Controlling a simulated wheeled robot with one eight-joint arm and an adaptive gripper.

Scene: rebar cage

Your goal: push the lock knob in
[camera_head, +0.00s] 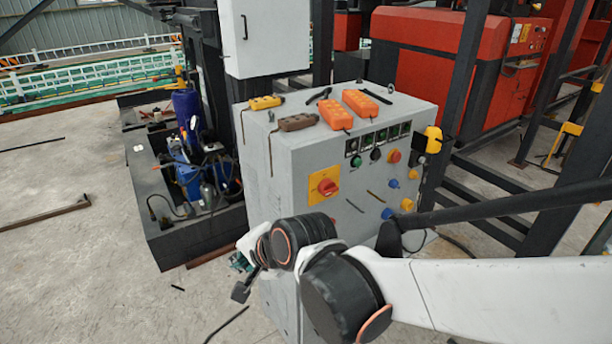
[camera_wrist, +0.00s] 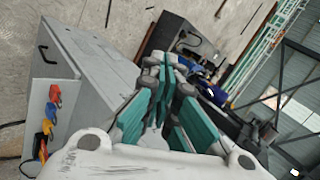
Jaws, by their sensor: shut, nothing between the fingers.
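The grey control cabinet (camera_head: 290,165) stands in the middle of the head view. Its front carries a red rotary knob on a yellow plate (camera_head: 325,186), plus several small round buttons, including a red one (camera_head: 394,156) and a green one (camera_head: 356,161). I cannot tell which of these is the lock knob. My gripper (camera_head: 241,280) is low at the cabinet's left front corner, partly hidden by my wrist. In the wrist view my gripper's teal fingers (camera_wrist: 170,75) are shut and empty, pointing past the cabinet's side (camera_wrist: 100,55), with no knob in front of them.
Orange pendants (camera_head: 335,114) and a yellow one (camera_head: 264,102) lie on the cabinet top. A dark tray with pumps (camera_head: 200,210) stands left. Dark steel posts (camera_head: 468,70) rise right. The left floor has free room around loose bars.

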